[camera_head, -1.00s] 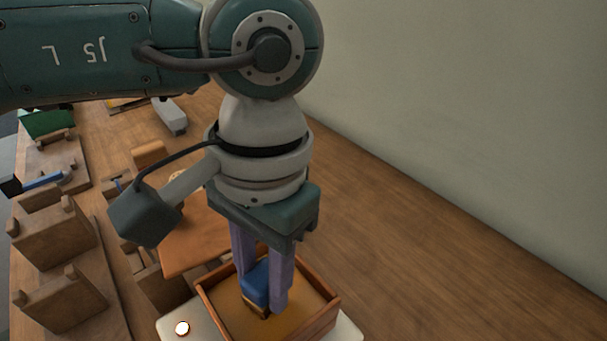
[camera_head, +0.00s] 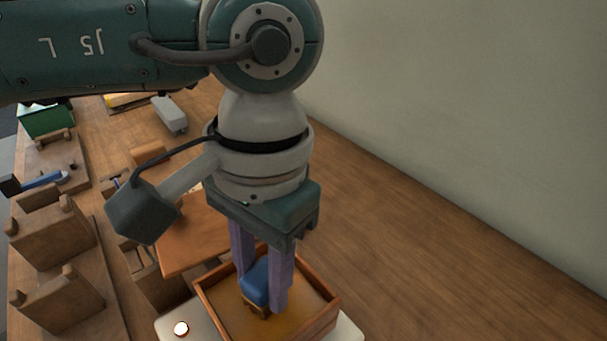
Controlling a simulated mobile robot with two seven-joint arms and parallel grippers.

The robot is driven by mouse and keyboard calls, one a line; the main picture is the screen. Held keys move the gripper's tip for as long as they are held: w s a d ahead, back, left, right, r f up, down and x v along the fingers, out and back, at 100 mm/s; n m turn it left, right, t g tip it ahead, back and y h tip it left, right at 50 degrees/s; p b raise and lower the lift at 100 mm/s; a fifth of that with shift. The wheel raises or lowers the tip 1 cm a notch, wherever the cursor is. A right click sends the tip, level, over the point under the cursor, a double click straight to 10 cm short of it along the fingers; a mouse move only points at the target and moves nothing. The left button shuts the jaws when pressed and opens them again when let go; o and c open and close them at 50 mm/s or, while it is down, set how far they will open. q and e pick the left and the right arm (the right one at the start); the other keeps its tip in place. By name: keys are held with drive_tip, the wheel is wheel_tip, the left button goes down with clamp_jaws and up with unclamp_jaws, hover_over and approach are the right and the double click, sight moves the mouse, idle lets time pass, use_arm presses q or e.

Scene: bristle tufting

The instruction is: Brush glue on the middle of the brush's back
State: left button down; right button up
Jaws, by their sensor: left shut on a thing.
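My left gripper (camera_head: 264,297) points straight down and is shut on a blue-handled glue brush (camera_head: 257,279). The brush's lower end is inside a wooden-walled tray (camera_head: 322,320) with an amber-brown, glue-like floor. Whether the tip touches that floor is hard to tell. A flat orange-brown wooden board (camera_head: 185,240), which may be the brush's back, lies left of the tray, partly hidden behind my wrist camera and gripper. My right gripper is not in view.
The tray stands on a pale plate with a lit round knob (camera_head: 181,329). Wooden stands (camera_head: 55,235) fill the left side, with a blue-handled hammer (camera_head: 40,181), a green box (camera_head: 46,119) and a grey block (camera_head: 169,115) farther back. Bare table lies right, along the wall.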

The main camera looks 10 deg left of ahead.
use_arm(q)
drive_tip(key=shift+a+f, duration=0.1)
drive_tip(key=shift+f, duration=0.05)
drive_tip(key=shift+r+p, duration=2)
drive_tip(key=shift+r, duration=1.65)
drive_tip(key=w+a+r+n+p, duration=0.1)
drive_tip(key=a+r+p, duration=0.1)
drive_tip(key=r, duration=0.5)
drive_tip(key=w+a+r+n+p, duration=0.1)
drive_tip(key=w+a+r+p, duration=0.15)
drive_tip(key=r, duration=0.35)
wheel_tip(320, 180, up, 51)
drive_tip(key=n+p, duration=0.3)
drive_tip(key=p, duration=3.9)
hover_over(261, 274)
drive_tip(key=w+a, duration=0.2)
drive_tip(key=a, duration=0.6)
drive_tip(key=shift+r+h, duration=0.15)
drive_tip(key=shift+h, duration=0.15)
